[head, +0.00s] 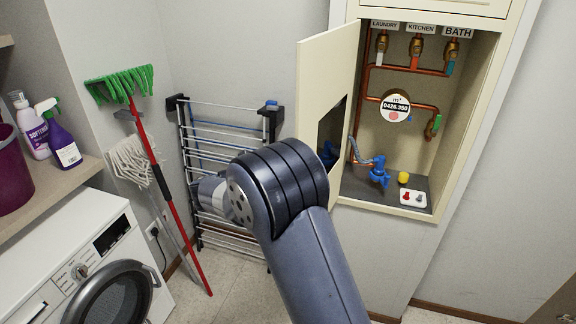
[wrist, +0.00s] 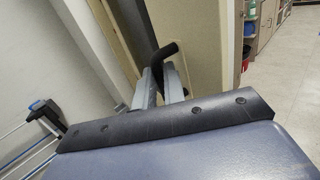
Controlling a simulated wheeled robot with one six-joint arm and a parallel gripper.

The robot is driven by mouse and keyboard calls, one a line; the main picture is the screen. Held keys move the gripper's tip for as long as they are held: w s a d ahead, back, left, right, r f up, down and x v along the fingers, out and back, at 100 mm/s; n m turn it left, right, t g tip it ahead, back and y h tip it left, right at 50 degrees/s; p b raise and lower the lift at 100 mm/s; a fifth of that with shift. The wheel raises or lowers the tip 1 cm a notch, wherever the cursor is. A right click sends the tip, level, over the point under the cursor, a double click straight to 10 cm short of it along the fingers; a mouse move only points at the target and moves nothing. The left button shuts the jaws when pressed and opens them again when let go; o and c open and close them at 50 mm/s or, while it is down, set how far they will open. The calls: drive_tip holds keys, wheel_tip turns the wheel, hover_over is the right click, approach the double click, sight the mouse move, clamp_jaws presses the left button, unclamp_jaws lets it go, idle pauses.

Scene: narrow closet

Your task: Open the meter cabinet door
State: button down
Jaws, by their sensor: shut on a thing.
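The meter cabinet door (head: 326,85) is a cream panel, swung open to the left, with a dark cut-out in its lower part. The open cabinet (head: 487,95) shows copper pipes, a round water meter (head: 395,106) and labelled valves. In the wrist view, my gripper (wrist: 159,80) has its two grey fingers closed around a black bent handle (wrist: 164,50) beside the cream door panel (wrist: 190,40). In the head view, my arm hides the gripper and the handle.
A drying rack (head: 228,108) leans at the wall behind my arm. A white washing machine (head: 40,285) is at the lower left. Floor is free below the cabinet.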

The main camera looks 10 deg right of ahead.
drive_tip(key=shift+w+d, duration=0.1)
drive_tip(key=shift+d, duration=0.05)
drive_tip(key=c, duration=1.8)
unclamp_jaws()
drive_tip(key=shift+w+d+f, duration=0.1)
drive_tip(key=shift+d, duration=0.1)
drive_tip(key=shift+c, duration=0.2)
drive_tip(key=shift+o, duration=0.8)
drive_tip(key=shift+w+d+f, duration=0.1)
drive_tip(key=shift+w+d, duration=0.1)
drive_tip(key=shift+o, duration=0.7)
drive_tip(key=shift+a, duration=0.1)
drive_tip(key=shift+o, duration=0.3)
drive_tip(key=b+v, duration=0.2)
drive_tip(key=v, duration=0.9)
drive_tip(key=shift+b, duration=0.35)
drive_tip(key=shift+s, duration=0.1)
